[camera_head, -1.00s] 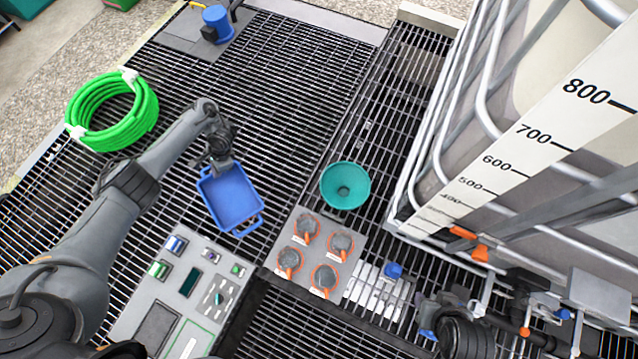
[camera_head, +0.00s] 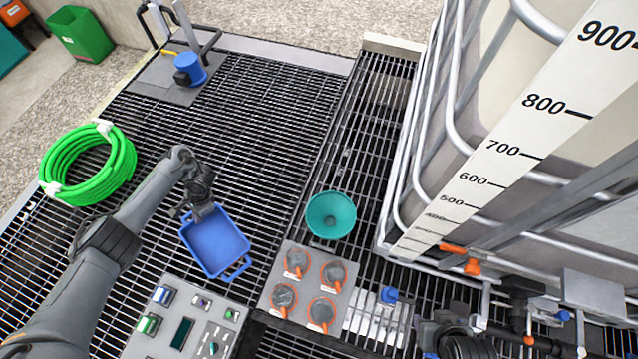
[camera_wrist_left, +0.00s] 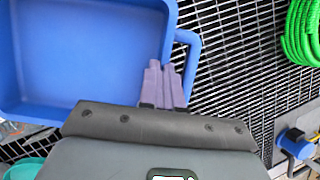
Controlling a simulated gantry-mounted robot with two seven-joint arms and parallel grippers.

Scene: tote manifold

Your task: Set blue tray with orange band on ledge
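A blue tray (camera_head: 215,243) with a loop handle at its near end is left of centre in the head view, over the dark grating. I cannot tell whether it touches the grating. No orange band shows on it. My left gripper (camera_head: 200,212) is at the tray's far end. In the left wrist view the two purple-grey fingers (camera_wrist_left: 161,84) are close together at the handle beside the rim of the blue tray (camera_wrist_left: 95,112), and look shut on it. I cannot tell which surface is the ledge. My right gripper is not in view.
A teal funnel (camera_head: 331,215) stands right of the tray. A grey panel with orange-ringed discs (camera_head: 311,290) and a control panel (camera_head: 187,318) lie nearer. A green hose coil (camera_head: 88,165) is left; a caged tote (camera_head: 520,130) is right.

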